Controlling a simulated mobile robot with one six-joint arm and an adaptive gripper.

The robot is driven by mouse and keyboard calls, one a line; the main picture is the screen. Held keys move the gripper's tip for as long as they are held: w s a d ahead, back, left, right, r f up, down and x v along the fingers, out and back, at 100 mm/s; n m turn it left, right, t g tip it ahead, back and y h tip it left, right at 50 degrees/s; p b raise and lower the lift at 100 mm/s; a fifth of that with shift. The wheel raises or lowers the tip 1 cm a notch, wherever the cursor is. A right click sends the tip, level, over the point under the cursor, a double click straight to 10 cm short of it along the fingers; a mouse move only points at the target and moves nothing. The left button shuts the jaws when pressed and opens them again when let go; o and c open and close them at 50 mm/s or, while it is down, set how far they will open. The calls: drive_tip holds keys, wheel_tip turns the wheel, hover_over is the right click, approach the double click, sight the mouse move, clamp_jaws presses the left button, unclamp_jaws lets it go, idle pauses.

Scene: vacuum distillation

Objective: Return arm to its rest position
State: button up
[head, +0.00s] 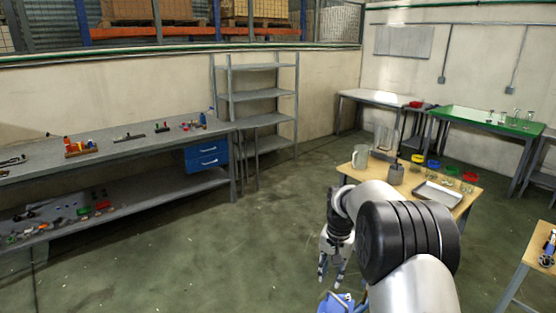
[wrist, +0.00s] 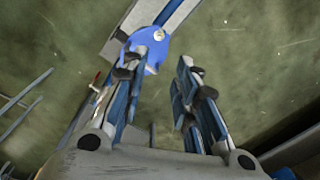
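My gripper (head: 332,268) hangs pointing down over the green floor, left of the small wooden table. In the wrist view my gripper (wrist: 168,85) has its two fingers apart with nothing between them. Behind the left finger, a blue part (wrist: 158,45) joined to a grey beam shows below; a blue part also shows at the bottom of the head view (head: 340,303). My arm fills the lower right of the head view and hides part of the table.
The wooden table (head: 468,200) holds a metal tray (head: 438,194), a beaker (head: 360,158) and several coloured rings. A long grey workbench (head: 130,157) with tools stands at left, an empty shelf rack (head: 255,95) behind. The floor (head: 230,240) between is clear.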

drive_tip(key=s+a+r+n+t, duration=0.2)
drive_tip(key=s+r+n, duration=0.1)
drive_tip(key=s+r, duration=1.65)
drive_tip(key=s+f+n+t, duration=0.1)
drive_tip(key=s+n+t, duration=0.1)
drive_tip(key=s, duration=1.6)
drive_tip(key=shift+a+n, duration=0.3)
